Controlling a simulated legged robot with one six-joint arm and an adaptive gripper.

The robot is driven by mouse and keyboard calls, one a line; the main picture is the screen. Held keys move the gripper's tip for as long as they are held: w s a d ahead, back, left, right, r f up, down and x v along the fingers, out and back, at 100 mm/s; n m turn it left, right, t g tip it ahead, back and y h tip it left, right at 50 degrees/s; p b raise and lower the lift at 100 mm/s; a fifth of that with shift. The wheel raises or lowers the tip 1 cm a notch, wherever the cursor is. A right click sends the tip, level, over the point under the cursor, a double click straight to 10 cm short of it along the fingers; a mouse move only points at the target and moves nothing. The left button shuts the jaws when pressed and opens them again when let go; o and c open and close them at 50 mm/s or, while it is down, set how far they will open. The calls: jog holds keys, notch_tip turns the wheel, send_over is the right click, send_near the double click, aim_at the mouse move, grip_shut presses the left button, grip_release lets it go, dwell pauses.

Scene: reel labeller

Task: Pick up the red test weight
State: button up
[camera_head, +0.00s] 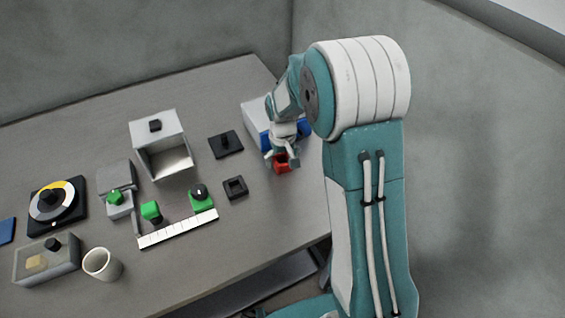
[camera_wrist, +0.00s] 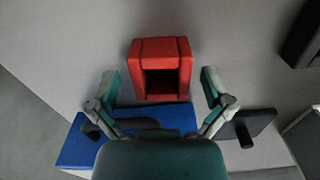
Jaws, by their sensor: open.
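A red block (camera_wrist: 160,48) with a dark square hollow in its near face is the only red thing I see; I take it as the test weight. It also shows in the head view (camera_head: 282,167), at the right part of the table, partly covered by my gripper. My gripper (camera_wrist: 160,84) is open, with one fingertip on each side of the block and a visible gap on both sides. It also shows in the head view (camera_head: 281,156), just over the block. Nothing is held. Whether the block rests directly on the table is hard to tell.
A blue thing (camera_wrist: 68,146) lies close to the block. A white box (camera_head: 254,117) stands behind my gripper. A black square piece (camera_head: 236,187) and a black plate with a knob (camera_head: 226,145) lie left. Table edge is close at right.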

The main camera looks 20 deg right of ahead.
jog(key=shift+a, duration=0.1)
jog(key=c, duration=1.3)
